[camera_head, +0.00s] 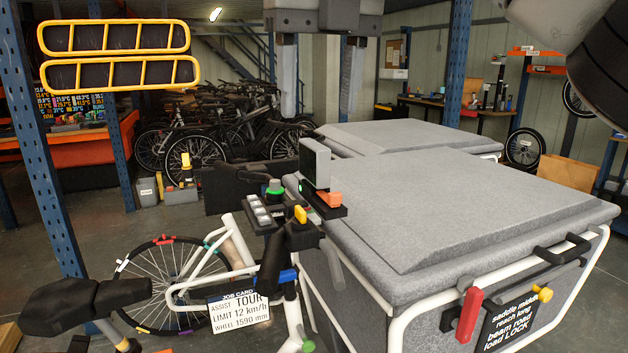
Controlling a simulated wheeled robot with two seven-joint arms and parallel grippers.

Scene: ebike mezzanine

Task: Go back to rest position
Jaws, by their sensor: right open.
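My right gripper (320,112) hangs from the top centre of the head view, fingers pointing down. Its two grey fingers are wide apart with nothing between them. In the picture it is above the handlebar area of a cargo bike and to the left of the bike's grey cargo box (450,200). The fingers look clear of the bike, though the distance is hard to judge. Part of my arm shows at the top right. My left gripper is not in view.
The bike's handlebar carries a small upright display (315,163), an orange block and a button pad (265,212). A job card (238,311) hangs below. A blue rack post (45,150) stands left. Parked bikes (240,130) and a workbench (460,108) are behind.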

